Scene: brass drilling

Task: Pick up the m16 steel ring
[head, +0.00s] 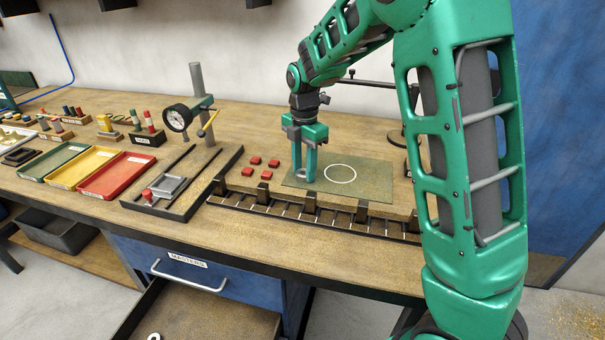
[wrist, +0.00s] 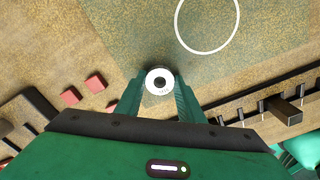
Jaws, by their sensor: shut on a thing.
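The steel ring (wrist: 150,79) is a small, pale, round piece with a dark hole in its middle. In the wrist view it sits between my two green fingertips, and its marking is too small to read. My gripper (wrist: 160,84) is shut on it. In the head view my gripper (head: 304,178) points down over the left part of the green mat (head: 372,172), left of the white circle (head: 340,173). The ring is hard to make out there, and I cannot tell whether it touches the mat.
Several red blocks (head: 274,163) lie left of the mat. A black slotted rack (head: 310,211) runs along the front. A dial gauge stand (head: 196,100) and red, yellow and green trays (head: 117,176) stand to the left. The mat around the white circle is clear.

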